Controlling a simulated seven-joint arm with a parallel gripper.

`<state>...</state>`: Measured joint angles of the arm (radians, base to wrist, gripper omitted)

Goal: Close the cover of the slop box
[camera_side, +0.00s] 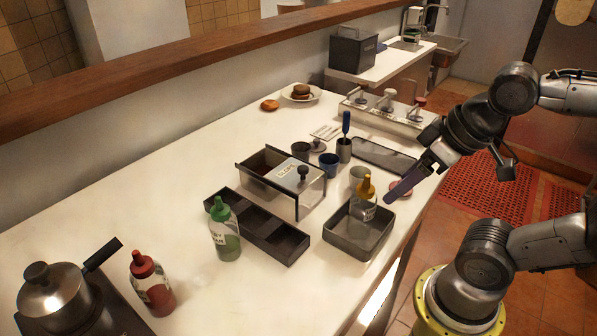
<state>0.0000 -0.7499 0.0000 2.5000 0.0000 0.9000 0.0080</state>
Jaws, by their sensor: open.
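The slop box (262,193) is a clear-sided box with dark ends and a label on top, in the middle of the counter. Its metal cover (288,168) with a black knob (303,172) lies over the right part of the top. The left part of the top is uncovered and shows a dark reddish inside. My gripper (396,194) is open and empty, to the right of the box and apart from it, above the counter's right edge. The fingers overlap in this view.
An open grey tray (350,243) with a yellow-capped bottle (364,200) stands right of the box. In front are a black compartment tray (257,228) and a green bottle (224,232). Cups (329,165) and a blue-handled tool (346,124) stand behind.

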